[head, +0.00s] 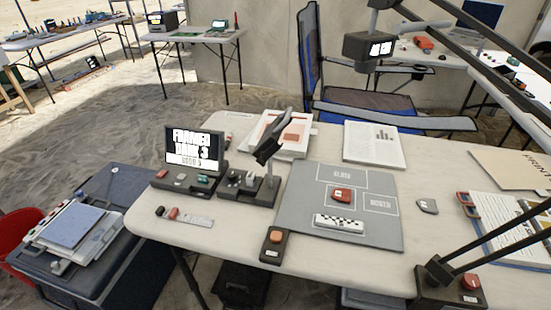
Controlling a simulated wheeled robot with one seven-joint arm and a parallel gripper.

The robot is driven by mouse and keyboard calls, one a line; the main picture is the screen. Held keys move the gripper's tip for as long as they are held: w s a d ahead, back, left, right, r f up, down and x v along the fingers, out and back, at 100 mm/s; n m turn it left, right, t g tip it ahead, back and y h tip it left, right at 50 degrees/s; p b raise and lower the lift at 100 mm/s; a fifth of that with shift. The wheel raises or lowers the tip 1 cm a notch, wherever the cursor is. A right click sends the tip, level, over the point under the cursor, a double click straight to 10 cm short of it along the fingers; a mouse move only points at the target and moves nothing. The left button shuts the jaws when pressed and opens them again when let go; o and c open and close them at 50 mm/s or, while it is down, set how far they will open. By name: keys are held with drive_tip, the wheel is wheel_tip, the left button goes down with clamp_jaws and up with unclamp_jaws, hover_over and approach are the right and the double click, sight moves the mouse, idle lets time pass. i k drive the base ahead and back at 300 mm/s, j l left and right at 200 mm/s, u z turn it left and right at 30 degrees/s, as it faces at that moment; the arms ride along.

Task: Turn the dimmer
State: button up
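My gripper is not in view. A desk lamp stands at the right front of the table, with a dark base (450,290) that carries a red knob (470,281) and a small label. Its paired dark bars leave the picture at right, and bars at top right lead to a dark lamp head (370,48) with a bright face. A small dark box (273,246) with an orange-red control and a pale label sits at the table's front edge. I cannot tell which of these controls is the dimmer, or how either is turned.
A grey marked mat (300,225) holds a red piece (342,194) and a checkered scale bar (339,222). A lit sign (193,147) and a dark stand with a tilted head (268,148) are left. Papers (375,144) lie behind. A blue chair (350,106) stands beyond.

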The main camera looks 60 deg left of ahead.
sight(232, 177)
drive_tip(key=u, duration=2.1)
